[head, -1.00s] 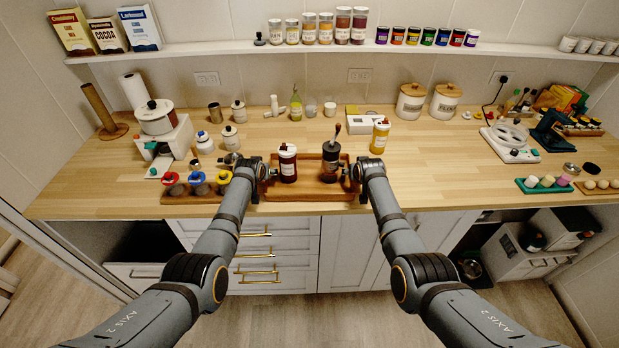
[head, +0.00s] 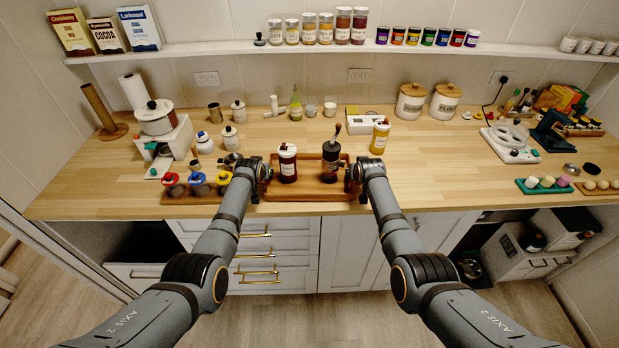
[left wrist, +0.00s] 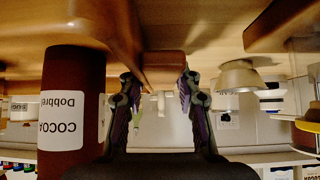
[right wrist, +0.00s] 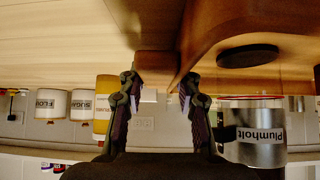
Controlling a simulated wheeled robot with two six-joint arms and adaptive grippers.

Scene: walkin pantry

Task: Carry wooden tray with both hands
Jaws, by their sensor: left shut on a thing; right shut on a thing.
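The wooden tray (head: 308,194) lies level at the front middle of the counter. A dark red-brown jar with a white label (head: 287,168) stands upright on its left part. A dark grinder with a crank (head: 331,160) stands upright on its right part. My left gripper (head: 264,172) is shut on the tray's left end; the left wrist view shows its fingers on the wooden handle (left wrist: 163,70). My right gripper (head: 352,174) is shut on the right end, with its handle (right wrist: 157,66) between the fingers. I cannot tell whether the tray touches the counter.
A yellow jar (head: 380,137) stands just behind my right gripper. A wooden rack with red, blue and yellow-topped items (head: 190,198) is left of my left gripper. Canisters and a bottle (head: 296,108) stand behind. The counter (head: 450,185) right of the tray is clear.

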